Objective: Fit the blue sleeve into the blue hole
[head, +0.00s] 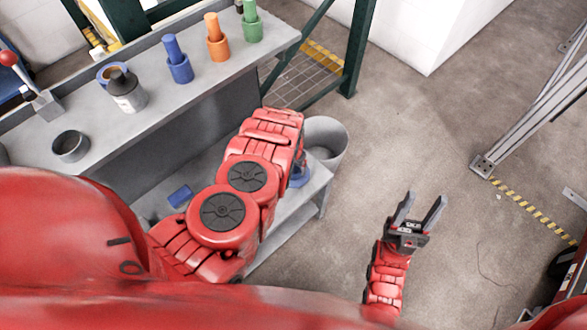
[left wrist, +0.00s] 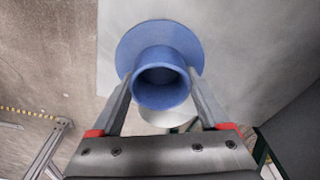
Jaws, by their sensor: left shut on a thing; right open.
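In the left wrist view, my left gripper (left wrist: 161,80) is shut on the blue sleeve (left wrist: 161,92), a short open tube with its mouth facing the camera. A wider blue disc (left wrist: 160,37) shows behind the tube; I cannot tell whether it is the sleeve's flange or a separate part around the hole. In the head view, my left arm hides the left gripper, and only a bit of blue (head: 299,176) shows beside the wrist. The blue hole itself is not clearly seen. My right gripper (head: 418,205) is open and empty above the floor.
A blue block (head: 180,196) lies on the lower shelf. A pale bin (head: 335,140) stands beside the bench.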

